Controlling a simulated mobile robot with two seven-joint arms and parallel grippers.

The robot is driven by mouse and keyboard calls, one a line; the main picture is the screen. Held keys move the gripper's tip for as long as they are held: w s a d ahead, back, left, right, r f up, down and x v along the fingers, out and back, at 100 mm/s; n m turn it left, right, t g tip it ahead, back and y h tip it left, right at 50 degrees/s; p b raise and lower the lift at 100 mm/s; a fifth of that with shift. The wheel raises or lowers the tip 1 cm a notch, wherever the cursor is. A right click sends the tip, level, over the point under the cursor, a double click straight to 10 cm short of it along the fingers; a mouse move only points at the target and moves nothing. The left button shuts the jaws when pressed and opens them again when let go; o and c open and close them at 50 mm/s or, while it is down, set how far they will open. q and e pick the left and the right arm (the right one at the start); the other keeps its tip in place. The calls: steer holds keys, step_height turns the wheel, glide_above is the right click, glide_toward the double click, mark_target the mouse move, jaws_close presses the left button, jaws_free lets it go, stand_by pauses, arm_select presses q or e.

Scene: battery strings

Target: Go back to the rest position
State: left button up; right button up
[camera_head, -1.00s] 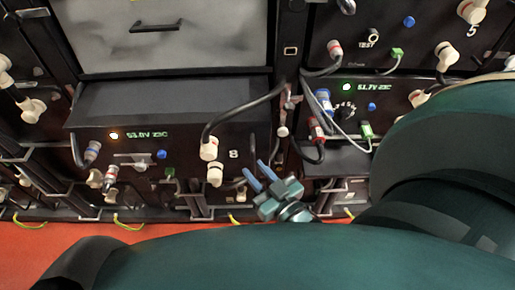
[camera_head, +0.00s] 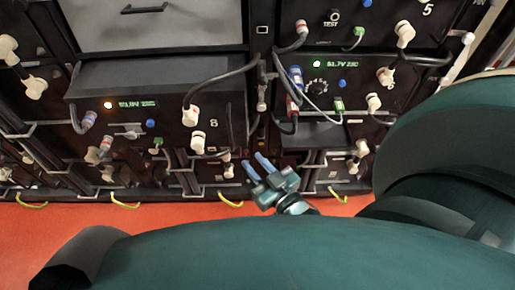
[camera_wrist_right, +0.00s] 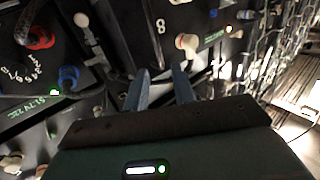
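My right gripper (camera_head: 257,167) shows in the middle of the head view, in front of the lower part of the battery rack. Its two blue fingers stand apart with nothing between them. In the right wrist view the two fingers (camera_wrist_right: 161,90) are also apart and empty, pointing at the dark rack front. My left gripper is not in view. Large dark green parts of my own arms fill the bottom and right of the head view.
The left battery unit (camera_head: 215,152), marked 8, and the right battery unit (camera_head: 358,92) carry cables and pale connectors close beyond the gripper. A grey panel (camera_head: 155,28) sits above. The orange floor (camera_head: 110,225) in front of the rack is clear.

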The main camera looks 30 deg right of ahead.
steer(key=shift+s, duration=0.2)
stand_by(0.5)
steer(key=s+a+f+n+g+y, duration=0.2)
steer(key=s+a+f+g, duration=0.2)
steer(key=s+a+g, duration=0.3)
steer(key=shift+s+a+f+p, duration=0.15)
steer(key=shift+s+a+p, duration=0.2)
steer(key=shift+p, duration=0.1)
